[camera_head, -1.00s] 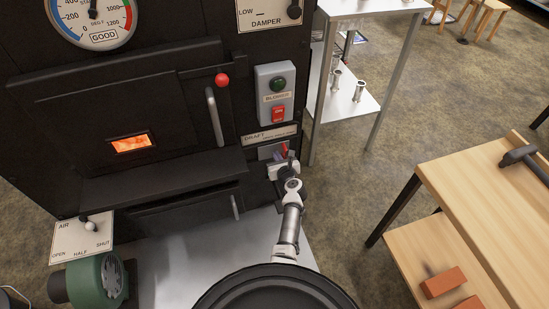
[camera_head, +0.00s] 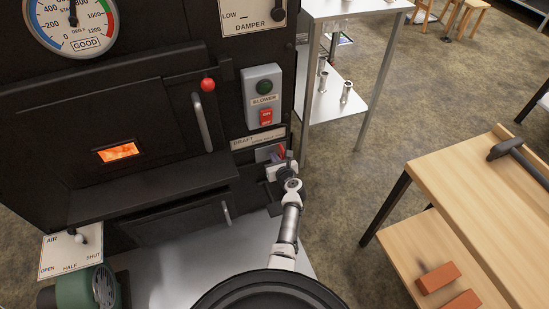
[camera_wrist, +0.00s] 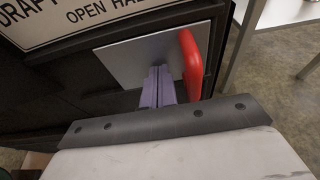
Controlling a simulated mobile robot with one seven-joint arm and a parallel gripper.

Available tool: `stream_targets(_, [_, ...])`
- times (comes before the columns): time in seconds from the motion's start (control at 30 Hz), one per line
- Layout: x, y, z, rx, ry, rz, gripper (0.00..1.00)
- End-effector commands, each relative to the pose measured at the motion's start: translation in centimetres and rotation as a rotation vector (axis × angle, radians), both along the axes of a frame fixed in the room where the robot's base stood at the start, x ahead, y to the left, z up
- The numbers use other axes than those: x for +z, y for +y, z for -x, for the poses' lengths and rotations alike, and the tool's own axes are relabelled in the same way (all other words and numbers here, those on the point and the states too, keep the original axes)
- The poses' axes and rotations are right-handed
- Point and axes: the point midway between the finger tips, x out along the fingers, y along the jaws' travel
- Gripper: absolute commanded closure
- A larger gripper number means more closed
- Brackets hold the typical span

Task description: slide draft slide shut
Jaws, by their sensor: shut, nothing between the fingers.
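The draft slide shows as a red upright handle (camera_wrist: 191,65) in front of a grey metal plate (camera_wrist: 125,62) in the wrist view, at the right part of that plate. In the head view my gripper (camera_head: 286,165) is at the plate's right side, with the handle partly hidden.
The DRAFT label's readable words in the wrist view are OPEN and part of HALF. The blower box (camera_head: 264,97) is above. The firebox door handle (camera_head: 202,122) is to the left. A metal shelf (camera_head: 345,100) stands right of the evaporator. A wooden table (camera_head: 470,190) is further right.

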Motion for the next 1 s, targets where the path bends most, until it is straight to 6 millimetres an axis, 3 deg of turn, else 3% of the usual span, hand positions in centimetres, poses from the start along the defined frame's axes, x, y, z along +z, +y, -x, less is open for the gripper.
stream_targets(0.03, [0.6,1.0,-0.3,0.013,-0.006,0.000,1.00])
stream_targets(0.27, [0.7,1.4,0.2,0.014,-0.007,0.001,1.00])
stream_targets(1.0, [2.1,-1.7,8.3,0.003,0.000,0.001,1.00])
